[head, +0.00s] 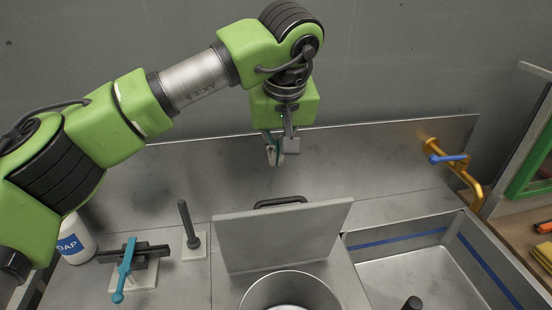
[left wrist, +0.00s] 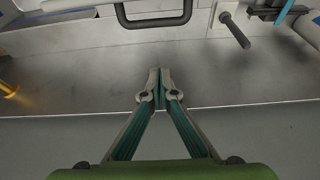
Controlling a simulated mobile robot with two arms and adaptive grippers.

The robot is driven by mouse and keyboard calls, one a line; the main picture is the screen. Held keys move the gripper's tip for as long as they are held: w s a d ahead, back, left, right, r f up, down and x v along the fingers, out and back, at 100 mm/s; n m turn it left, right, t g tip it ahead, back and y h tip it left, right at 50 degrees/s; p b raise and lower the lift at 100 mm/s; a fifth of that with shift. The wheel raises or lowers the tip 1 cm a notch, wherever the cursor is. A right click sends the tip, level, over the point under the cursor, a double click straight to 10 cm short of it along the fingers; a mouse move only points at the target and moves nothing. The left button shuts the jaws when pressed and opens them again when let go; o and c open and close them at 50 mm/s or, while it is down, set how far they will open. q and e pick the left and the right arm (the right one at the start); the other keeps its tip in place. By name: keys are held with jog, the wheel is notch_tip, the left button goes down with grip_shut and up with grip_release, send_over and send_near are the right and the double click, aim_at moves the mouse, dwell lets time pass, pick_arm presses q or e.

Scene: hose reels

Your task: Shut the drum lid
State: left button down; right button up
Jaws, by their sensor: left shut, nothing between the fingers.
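The drum lid (head: 280,236) is a flat grey square panel. It stands raised and tilted behind the round metal drum (head: 250,293), whose mouth is open at the bottom edge of the head view. A dark bar handle (head: 281,201) shows behind the lid's top edge; the handle also shows at the top of the left wrist view (left wrist: 153,23). My left gripper (head: 275,156) hangs above and behind the lid, apart from the handle. Its fingertips meet with nothing between them in the left wrist view (left wrist: 152,88). My right gripper is out of view.
A sink basin (head: 415,280) with blue stripes lies to the right, below an orange tap (head: 460,172). On the left stand a dark upright lever (head: 188,222), a blue-handled clamp (head: 125,268) and a soap bottle (head: 76,243). A metal backsplash (head: 390,160) runs behind.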

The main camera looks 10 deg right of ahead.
pick_arm(q)
notch_tip(320, 180, down, 8)
jog(key=s+p, duration=0.1)
jog(key=p, duration=0.3)
jog(key=shift+s, duration=0.25)
jog(key=shift+r, duration=0.1)
